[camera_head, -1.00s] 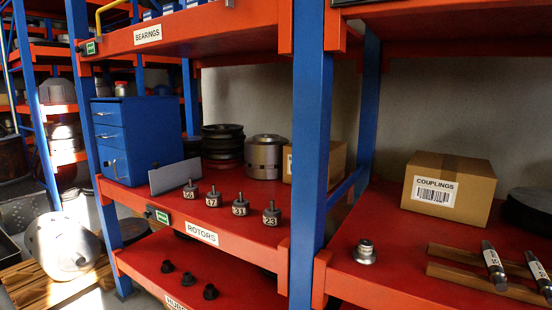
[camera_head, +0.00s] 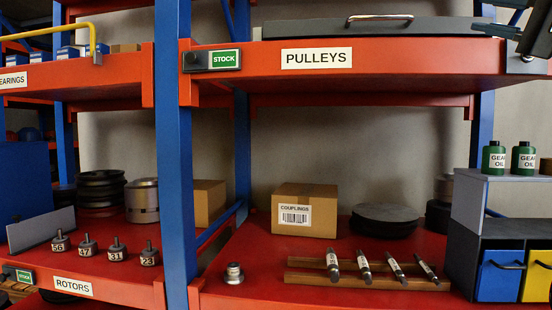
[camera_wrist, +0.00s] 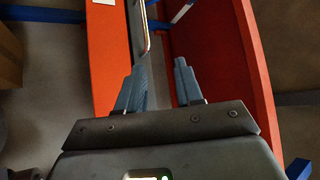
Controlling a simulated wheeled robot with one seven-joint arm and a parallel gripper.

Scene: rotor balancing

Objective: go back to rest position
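My gripper (camera_wrist: 160,84) shows in the wrist view with its two blue-grey fingers apart and nothing between them. Beyond the fingers are a red shelf edge (camera_wrist: 102,70) and a thin metal handle (camera_wrist: 143,35). In the head view, a dark part that seems to be my arm's end enters at the top right corner, by the right end of the pulleys shelf (camera_head: 400,55). Most of the arm is out of that view.
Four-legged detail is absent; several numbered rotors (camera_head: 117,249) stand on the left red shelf. On the right shelf are a couplings box (camera_head: 305,214), a small metal part (camera_head: 234,273) and several labelled shafts on a wooden rack (camera_head: 320,280). Green oil bottles (camera_head: 494,158) stand above drawers (camera_head: 498,272).

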